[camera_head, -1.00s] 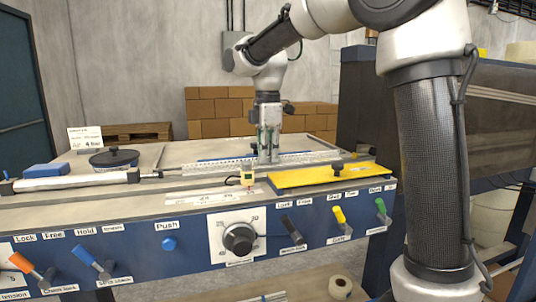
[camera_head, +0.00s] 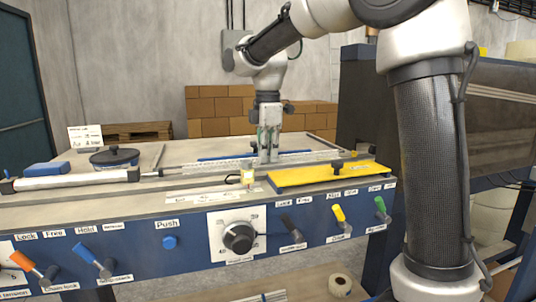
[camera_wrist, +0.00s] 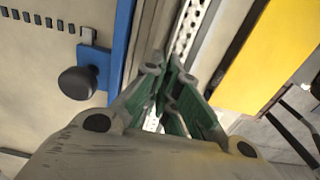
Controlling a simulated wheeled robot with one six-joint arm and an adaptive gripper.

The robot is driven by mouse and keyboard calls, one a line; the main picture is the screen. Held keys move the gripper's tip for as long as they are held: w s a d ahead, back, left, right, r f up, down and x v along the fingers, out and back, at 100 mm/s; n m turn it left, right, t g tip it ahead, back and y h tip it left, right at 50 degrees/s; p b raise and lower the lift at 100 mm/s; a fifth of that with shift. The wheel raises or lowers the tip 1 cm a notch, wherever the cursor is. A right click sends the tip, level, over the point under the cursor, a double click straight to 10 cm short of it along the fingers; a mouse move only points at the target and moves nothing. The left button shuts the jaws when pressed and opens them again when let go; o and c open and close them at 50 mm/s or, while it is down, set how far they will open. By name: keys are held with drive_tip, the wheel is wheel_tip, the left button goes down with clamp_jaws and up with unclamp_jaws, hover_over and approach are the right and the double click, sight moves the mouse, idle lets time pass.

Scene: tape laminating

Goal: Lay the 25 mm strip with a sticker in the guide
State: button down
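My gripper (camera_head: 268,158) points down over the long perforated metal rail (camera_head: 215,165) on the bench top. In the wrist view its green-padded fingers (camera_wrist: 165,68) come together at the tips, with the perforated rail (camera_wrist: 192,28) just beyond them. The fingers look shut; I cannot make out a strip between them. A small white patch (camera_wrist: 152,122) shows between the finger bases, and I cannot tell what it is. White labelled strips (camera_head: 205,196) lie near the bench's front edge; I cannot read their widths. The guide cannot be told for certain from the rail.
A small pale upright block (camera_head: 248,178) stands in front of the gripper. A round dark-lidded pot (camera_head: 114,157) and a blue block (camera_head: 45,169) sit at left. Switches and a dial (camera_head: 238,238) line the front panel.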

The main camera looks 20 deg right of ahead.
drive_tip(key=c, duration=1.6)
unclamp_jaws()
drive_tip(key=shift+s+f, duration=0.1)
drive_tip(key=shift+f, duration=0.3)
drive_tip(key=shift+o, duration=0.2)
drive_tip(key=shift+r, duration=0.1)
drive_tip(key=shift+r, duration=3.15)
